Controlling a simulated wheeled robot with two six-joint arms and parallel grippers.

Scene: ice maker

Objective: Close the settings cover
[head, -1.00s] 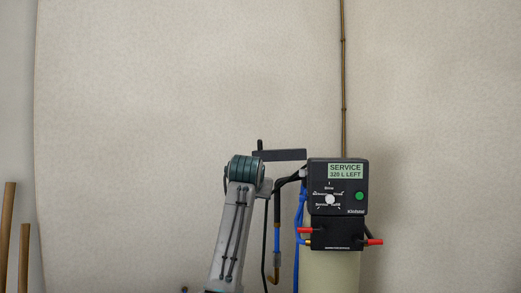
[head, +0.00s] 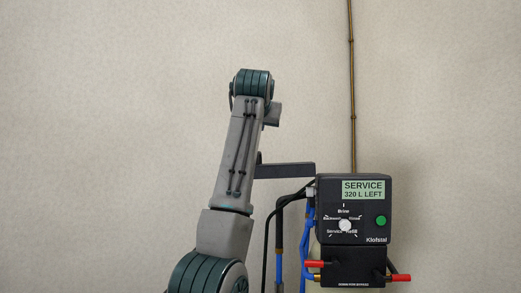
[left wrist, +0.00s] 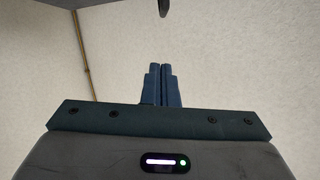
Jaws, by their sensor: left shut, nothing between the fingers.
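The black control unit (head: 354,210) stands at lower right in the head view. Its front shows a display reading "SERVICE 320 L LEFT", a white dial (head: 345,225) and a green button (head: 380,221), all uncovered. I cannot tell whether this is the settings cover. My left arm rises to the left of the unit, its upper joint above the unit's top. In the left wrist view my left gripper (left wrist: 163,68) is shut and empty, with bare wall behind it. My right gripper is not in view.
Red-handled valves (head: 398,278) stick out at both sides below the unit. Black and blue hoses (head: 307,240) run down its left side. A thin brown pipe (head: 351,80) climbs the wall above it, also in the left wrist view (left wrist: 83,55). The space above the unit is clear.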

